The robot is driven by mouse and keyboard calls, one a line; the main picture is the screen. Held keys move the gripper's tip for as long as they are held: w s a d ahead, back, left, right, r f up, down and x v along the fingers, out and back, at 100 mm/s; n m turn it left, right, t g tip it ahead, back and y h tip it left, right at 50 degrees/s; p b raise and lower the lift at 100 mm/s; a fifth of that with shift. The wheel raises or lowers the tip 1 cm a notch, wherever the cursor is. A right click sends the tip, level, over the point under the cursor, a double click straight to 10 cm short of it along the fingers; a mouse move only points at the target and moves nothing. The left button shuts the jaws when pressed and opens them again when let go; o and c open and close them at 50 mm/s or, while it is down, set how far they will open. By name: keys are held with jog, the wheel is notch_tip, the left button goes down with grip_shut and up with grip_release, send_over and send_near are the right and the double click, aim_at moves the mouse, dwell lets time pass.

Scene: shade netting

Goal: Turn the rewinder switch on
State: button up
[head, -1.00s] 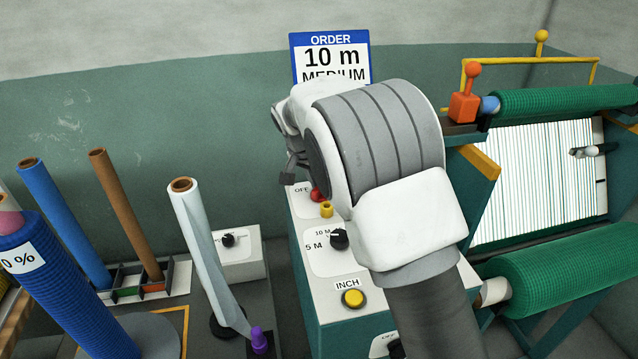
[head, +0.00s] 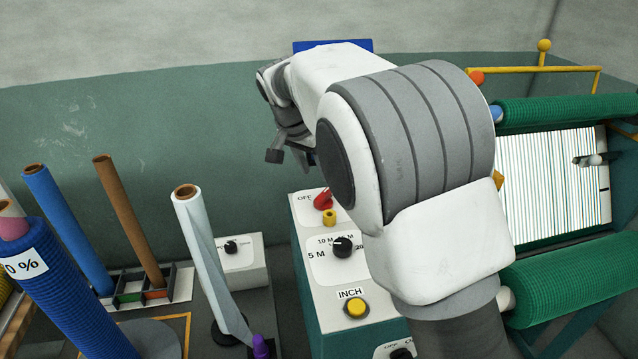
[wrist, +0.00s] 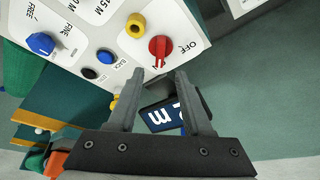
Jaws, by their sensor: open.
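A red rotary switch (head: 323,199) sits near the far end of the pale control panel, with the word OFF at its upper left. In the wrist view the red switch (wrist: 160,50) lies just beyond my fingertips, with OFF beside it. Its other label is hidden, and I cannot tell for sure which way its handle points. My gripper (wrist: 160,76) is open and empty, its two fingers apart and pointing at the red switch. In the head view my gripper (head: 290,152) hangs above and left of the switch, partly hidden by my arm.
Close to the red switch is a yellow knob (head: 329,217). A black dial (head: 342,246) and a yellow INCH button (head: 356,308) follow nearer. A black knob (head: 401,354) is cut off at the bottom. Blue knob (wrist: 40,43) and green netting rolls (head: 570,275) lie beside.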

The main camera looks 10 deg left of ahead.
jog(key=v, duration=0.8)
jog(key=shift+r, duration=0.15)
jog(key=s+d+r+n+y, duration=0.15)
jog(key=s+d, duration=0.35)
jog(key=d, duration=0.5)
jog(key=s+d+r, duration=0.3)
jog(key=s+d, duration=0.1)
jog(key=d, duration=0.6)
jog(key=s+d+f, duration=0.2)
jog(key=s+d, duration=0.1)
jog(key=s, duration=0.3)
jog(key=s+d+f+n, duration=0.1)
jog(key=s+d+f, duration=0.1)
jog(key=s+d, duration=0.2)
jog(key=s+d+f+n+t, duration=0.1)
jog(key=s+d+f, duration=0.2)
jog(key=s, duration=0.5)
jog(key=shift+d, duration=0.4)
